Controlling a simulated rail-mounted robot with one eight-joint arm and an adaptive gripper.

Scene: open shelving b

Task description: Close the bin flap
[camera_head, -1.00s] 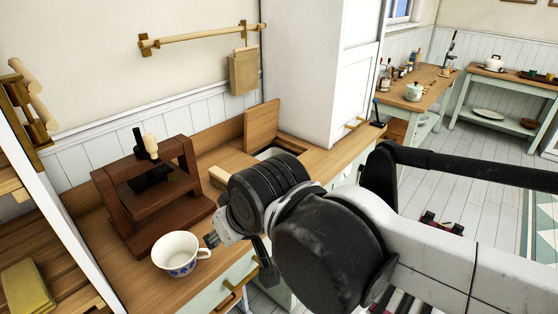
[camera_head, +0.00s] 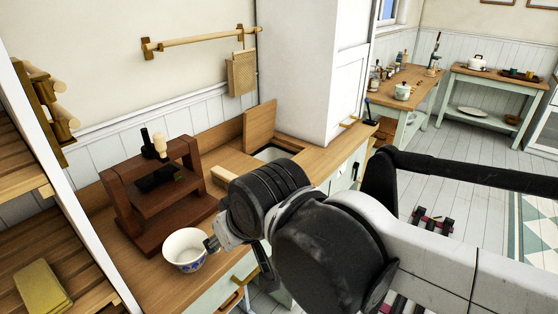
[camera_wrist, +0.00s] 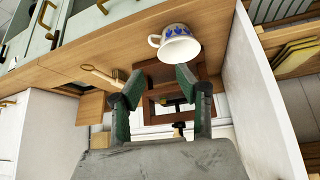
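The bin flap (camera_head: 260,127) is a wooden board standing upright behind a rectangular opening (camera_head: 270,153) in the counter, so it is open. A wooden panel (camera_wrist: 89,108) at the left of the wrist view seems to be the same flap. My gripper (camera_wrist: 158,82) is open, with two green-padded fingers spread apart and nothing between them. In the head view it is partly hidden by my wrist, low over the counter's front, in front of the flap and to its left. One fingertip overlaps the cup's right side there; contact cannot be told.
A white and blue cup (camera_head: 184,248) stands near the counter's front edge; it also shows in the wrist view (camera_wrist: 178,45). A dark wooden stand (camera_head: 129,209) is behind it. A tall white cabinet (camera_head: 300,70) stands right of the flap. Shelving (camera_head: 85,240) is at the left.

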